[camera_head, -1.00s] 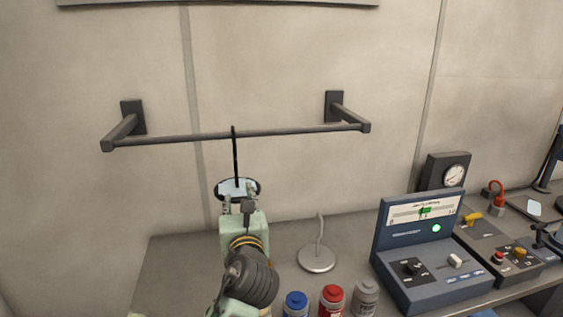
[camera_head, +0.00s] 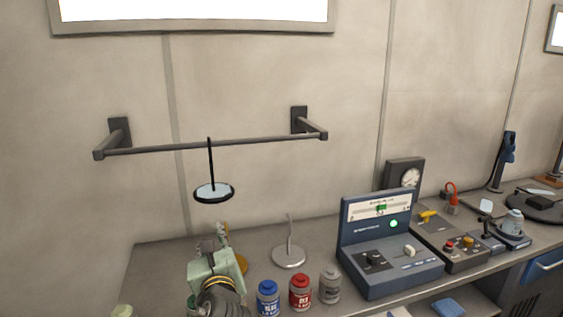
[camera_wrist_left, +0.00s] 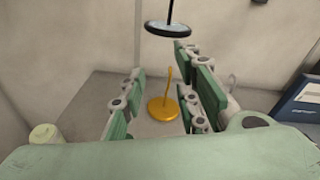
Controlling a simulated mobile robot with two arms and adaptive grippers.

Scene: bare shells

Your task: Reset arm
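My left gripper (camera_head: 222,240) is low over the bench in the head view, pale green and empty. In the left wrist view its green fingers (camera_wrist_left: 160,85) stand wide apart with nothing between them touching. A dark-rimmed, pale round disc (camera_head: 214,192) hangs by a thin black rod from the wall rail (camera_head: 240,142). It is above the gripper and clear of it, and also shows at the top of the left wrist view (camera_wrist_left: 168,30). My right gripper is in neither view.
A yellow stand (camera_wrist_left: 163,108) is on the bench beyond the fingers. A grey stand (camera_head: 289,256), a blue jar (camera_head: 268,299), a red jar (camera_head: 300,293) and a grey jar (camera_head: 329,286) are right of the arm. A blue control console (camera_head: 395,262) is further right.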

